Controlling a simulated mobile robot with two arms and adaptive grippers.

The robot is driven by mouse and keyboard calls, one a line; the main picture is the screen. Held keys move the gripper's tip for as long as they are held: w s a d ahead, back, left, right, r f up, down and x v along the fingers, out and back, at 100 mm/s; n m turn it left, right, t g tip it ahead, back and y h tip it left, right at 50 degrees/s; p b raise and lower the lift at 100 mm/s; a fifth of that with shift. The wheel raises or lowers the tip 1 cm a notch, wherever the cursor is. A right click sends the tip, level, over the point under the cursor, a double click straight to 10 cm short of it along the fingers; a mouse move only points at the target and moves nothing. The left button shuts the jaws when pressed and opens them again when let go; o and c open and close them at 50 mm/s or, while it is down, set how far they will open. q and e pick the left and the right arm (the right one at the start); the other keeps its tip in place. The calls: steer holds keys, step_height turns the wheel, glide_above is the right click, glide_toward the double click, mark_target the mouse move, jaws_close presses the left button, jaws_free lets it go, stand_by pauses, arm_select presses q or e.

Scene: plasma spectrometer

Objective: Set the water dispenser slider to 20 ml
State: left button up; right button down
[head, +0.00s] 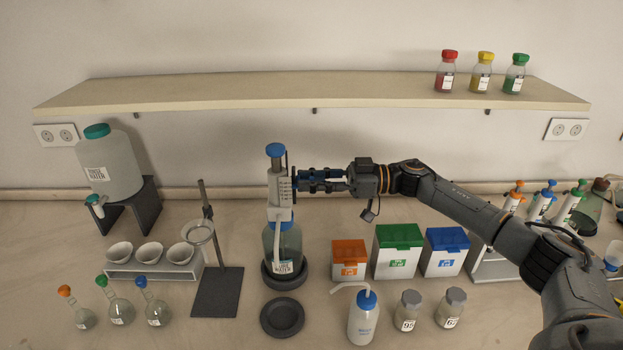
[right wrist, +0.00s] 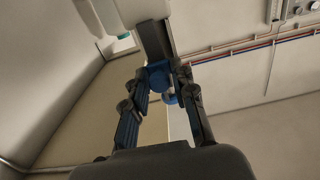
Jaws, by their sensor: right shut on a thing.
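The water dispenser (head: 278,208) is a white dosing head with a blue top cap (head: 276,150), standing upright on a clear bottle (head: 288,243) labelled for water. A scale runs down the head, but its numbers are too small to read. My right gripper (head: 299,181) reaches in from the right at the upper part of the head. In the right wrist view, its fingers (right wrist: 168,78) are closed around a small blue knob, the slider (right wrist: 158,74), beside a dark upright strip. The fingers partly hide the slider, and its setting cannot be read. My left gripper is not in view.
The bottle stands in a dark round base (head: 287,279), with an empty dark dish (head: 282,317) in front. A funnel stand (head: 217,292) is at left. Orange, green and blue boxes (head: 398,257) stand below my right arm. A wall shelf (head: 300,91) hangs above.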

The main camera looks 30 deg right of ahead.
steer(key=shift+r, duration=0.2)
steer(key=c, duration=1.2)
jaws_free()
steer(key=shift+f, duration=0.1)
steer(key=shift+d, duration=0.15)
steer(key=v, duration=1.1)
steer(key=shift+s+d, duration=0.2)
steer(key=shift+d, duration=0.15)
